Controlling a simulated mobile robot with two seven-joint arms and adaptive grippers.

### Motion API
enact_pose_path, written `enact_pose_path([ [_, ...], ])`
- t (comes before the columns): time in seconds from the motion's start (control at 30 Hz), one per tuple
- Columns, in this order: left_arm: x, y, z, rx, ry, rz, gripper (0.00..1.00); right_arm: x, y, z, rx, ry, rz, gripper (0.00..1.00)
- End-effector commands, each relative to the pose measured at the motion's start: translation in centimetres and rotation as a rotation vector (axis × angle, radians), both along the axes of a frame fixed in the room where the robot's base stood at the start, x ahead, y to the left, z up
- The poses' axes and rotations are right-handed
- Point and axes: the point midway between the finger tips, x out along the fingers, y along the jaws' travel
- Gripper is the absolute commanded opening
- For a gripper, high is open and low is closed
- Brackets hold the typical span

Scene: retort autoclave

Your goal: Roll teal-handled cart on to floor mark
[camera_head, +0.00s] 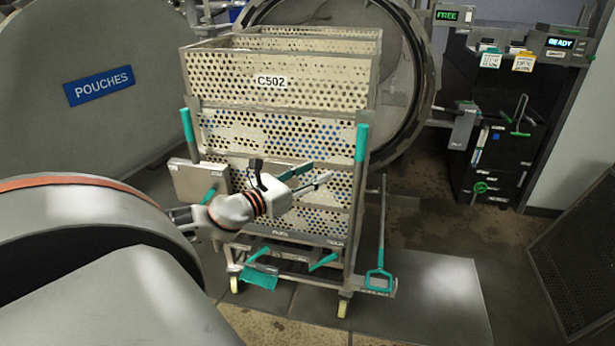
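The cart (351,258) is a metal frame with upright teal handles at its left (187,131) and right (361,143) corners. It stands on small casters and carries a stack of perforated cream baskets (301,98) labelled C502. My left gripper (321,170) is in front of the stack, between the two handles. Its fingers look spread apart, with nothing visible between them. It does not hold either upright handle. I cannot clearly make out a floor mark; a paler grey patch (450,290) lies on the floor to the right of the cart. My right gripper is not in view.
A round open autoclave mouth (424,75) is behind the cart. A large grey door marked POUCHES (60,125) stands at left. A black control cabinet (505,150) is at back right, and a dark perforated panel (585,260) at far right. Floor between them is clear.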

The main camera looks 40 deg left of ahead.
Motion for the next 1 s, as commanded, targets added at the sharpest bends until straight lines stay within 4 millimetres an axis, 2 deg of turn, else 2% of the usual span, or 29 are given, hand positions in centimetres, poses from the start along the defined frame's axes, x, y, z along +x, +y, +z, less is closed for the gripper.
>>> enact_pose_path([
  [0.2, -1.5, 0.1, 0.0, -0.001, 0.001, 0.001, 0.39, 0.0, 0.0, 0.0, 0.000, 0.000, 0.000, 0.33],
  [0.57, -1.8, 0.1, 0.0, 0.000, 0.000, 0.001, 0.39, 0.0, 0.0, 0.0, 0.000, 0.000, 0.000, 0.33],
  [0.63, -1.8, 0.1, 0.0, -0.002, 0.000, 0.001, 0.26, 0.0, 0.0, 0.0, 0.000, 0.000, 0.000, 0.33],
  [0.7, -1.6, 0.4, -0.1, -0.028, 0.001, 0.008, 0.08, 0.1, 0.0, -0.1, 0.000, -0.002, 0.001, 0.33],
  [0.73, -1.5, 0.7, -0.1, -0.050, 0.001, 0.015, 0.00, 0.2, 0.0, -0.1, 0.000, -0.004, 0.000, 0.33],
  [0.87, -0.1, 3.0, -0.7, -0.263, 0.006, 0.071, 0.00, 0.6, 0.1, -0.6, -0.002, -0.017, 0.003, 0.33],
  [1.0, 1.8, 6.8, -2.0, -0.654, 0.012, 0.162, 0.00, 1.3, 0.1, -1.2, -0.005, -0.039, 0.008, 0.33],
])
